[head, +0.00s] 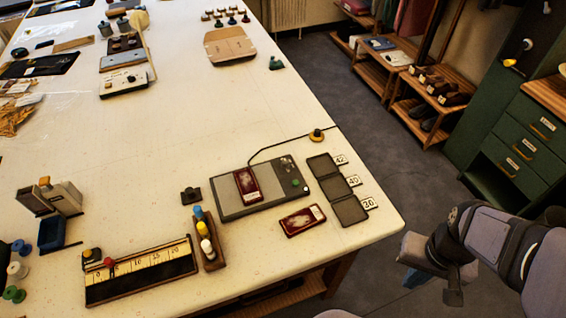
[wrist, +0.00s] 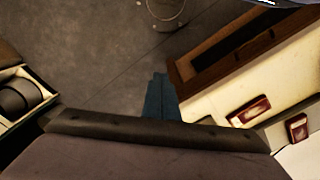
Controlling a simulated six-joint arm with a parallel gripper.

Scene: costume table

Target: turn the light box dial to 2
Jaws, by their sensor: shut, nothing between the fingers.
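A flat grey box (head: 262,203), which looks like the light box, lies near the right end of the table. A dark red packet (head: 247,184) rests on its panel. Its right-hand strip carries a green knob (head: 295,183) and small dark controls; the dial's marks and setting are too small to read. My gripper (head: 453,293) hangs over the floor, right of the table edge and well apart from the box. Its fingers also show in the wrist view (wrist: 160,97), shut and empty, with floor behind them.
A second red packet (head: 302,220) lies in front of the box. Dark trays with number tags (head: 350,210) stand to its right. A bottle rack (head: 210,245) and ruler board (head: 140,275) lie left. The table's middle is clear.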

